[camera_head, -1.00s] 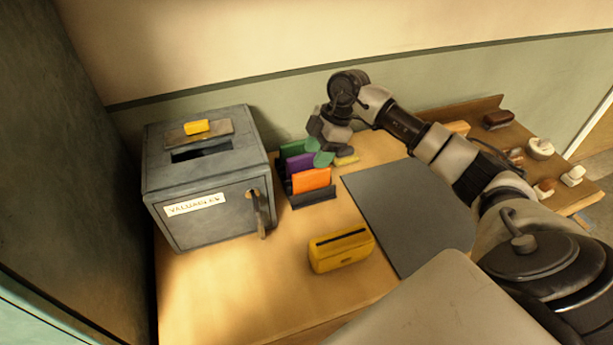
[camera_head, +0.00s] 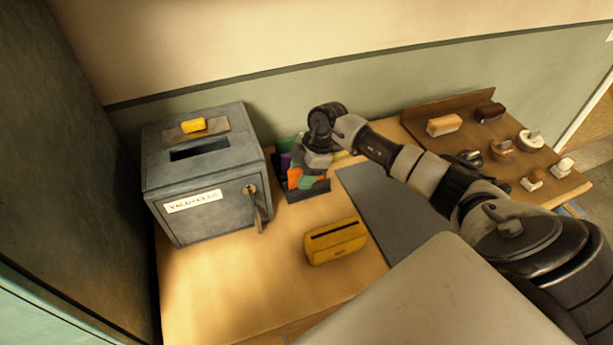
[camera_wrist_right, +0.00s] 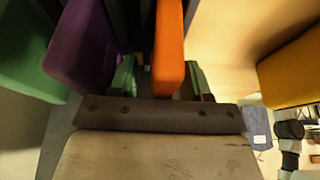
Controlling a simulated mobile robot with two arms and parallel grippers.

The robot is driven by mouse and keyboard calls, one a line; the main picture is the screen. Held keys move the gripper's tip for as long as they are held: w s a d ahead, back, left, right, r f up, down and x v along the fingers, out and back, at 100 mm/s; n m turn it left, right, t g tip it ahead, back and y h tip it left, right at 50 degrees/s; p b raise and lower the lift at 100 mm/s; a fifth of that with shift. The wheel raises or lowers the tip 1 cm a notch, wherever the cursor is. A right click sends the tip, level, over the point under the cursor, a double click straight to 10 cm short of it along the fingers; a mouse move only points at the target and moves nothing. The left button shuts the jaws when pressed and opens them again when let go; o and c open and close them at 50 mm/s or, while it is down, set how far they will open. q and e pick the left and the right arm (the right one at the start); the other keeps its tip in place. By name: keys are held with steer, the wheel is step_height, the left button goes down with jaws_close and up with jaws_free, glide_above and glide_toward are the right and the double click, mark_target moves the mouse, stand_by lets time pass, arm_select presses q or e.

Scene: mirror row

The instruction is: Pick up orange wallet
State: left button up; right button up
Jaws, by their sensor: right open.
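The orange wallet (camera_head: 294,178) stands upright in a dark rack (camera_head: 308,193), with a purple wallet (camera_head: 285,161) and a green wallet behind it. My right gripper (camera_head: 307,181) is open, pointing down over the rack and hiding much of the wallets. In the right wrist view the orange wallet (camera_wrist_right: 169,45) lies between my two green-padded fingers (camera_wrist_right: 160,80), nearer the right finger. I cannot tell whether either finger touches it. The purple wallet (camera_wrist_right: 82,45) and green wallet (camera_wrist_right: 25,60) are left of the fingers there. My left gripper is not in view.
A grey metal box (camera_head: 205,177) with a top slot and a yellow object (camera_head: 193,125) on it stands left of the rack. A yellow slotted case (camera_head: 336,242) stands in front. A grey mat (camera_head: 385,210) lies right. Brushes and stamps fill a wooden tray (camera_head: 450,103) beyond my arm.

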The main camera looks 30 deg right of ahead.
steer(key=shift+f, duration=0.2)
stand_by(0.4)
jaws_close()
